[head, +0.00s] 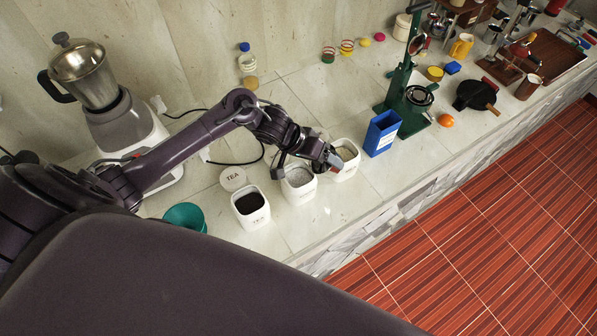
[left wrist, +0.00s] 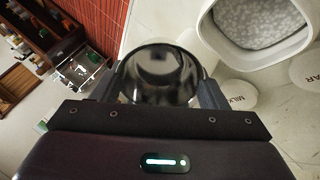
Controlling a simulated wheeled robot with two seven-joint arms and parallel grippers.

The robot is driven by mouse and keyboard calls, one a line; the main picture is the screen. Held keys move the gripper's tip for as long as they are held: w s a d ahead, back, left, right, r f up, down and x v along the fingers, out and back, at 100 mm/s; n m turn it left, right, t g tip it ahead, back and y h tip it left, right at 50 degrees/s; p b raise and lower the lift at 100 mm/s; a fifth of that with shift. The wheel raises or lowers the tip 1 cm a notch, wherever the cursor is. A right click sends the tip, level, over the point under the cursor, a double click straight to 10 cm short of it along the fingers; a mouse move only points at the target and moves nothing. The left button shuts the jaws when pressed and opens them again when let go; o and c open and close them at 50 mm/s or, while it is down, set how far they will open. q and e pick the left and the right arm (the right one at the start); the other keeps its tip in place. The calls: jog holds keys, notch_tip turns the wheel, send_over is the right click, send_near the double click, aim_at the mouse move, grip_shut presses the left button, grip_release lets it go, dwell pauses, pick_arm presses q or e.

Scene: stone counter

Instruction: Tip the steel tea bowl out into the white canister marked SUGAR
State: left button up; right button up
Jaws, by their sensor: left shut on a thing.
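The steel tea bowl (left wrist: 160,75) is shiny and round, between the fingers of my left gripper (left wrist: 160,92), which is shut on it. In the head view my left gripper (head: 328,162) is above the counter by the middle and right canisters; the bowl is not clear there. The middle white canister (head: 299,192) holds pale contents, and the right white canister (head: 346,168) holds beige contents. Their labels are too small to read. In the left wrist view a white canister (left wrist: 212,45) with pale grains stands right of the bowl. A lid ending in AR (left wrist: 308,68) lies near it.
A white canister marked TEA (head: 251,214) with dark contents stands left of the others, its lid (head: 233,178) behind it. A MILK lid (left wrist: 234,95) lies on the counter. A blue box (head: 382,133), green press (head: 402,85), blender (head: 95,90) and teal vessel (head: 186,215) stand around.

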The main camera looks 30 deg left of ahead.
pick_arm(q)
jog(key=shift+w+d+f+g+y, duration=0.25)
jog(key=shift+w+d+g+y, duration=0.35)
jog(key=shift+d+y, duration=0.35)
jog(key=w+d+g+y, duration=0.2)
jog(key=d+y, duration=0.2)
jog(key=shift+w+d+r+g+y, duration=0.15)
jog(key=shift+w+r+g+y, duration=0.1)
jog(key=shift+w+r+g, duration=0.15)
dwell(1.1)
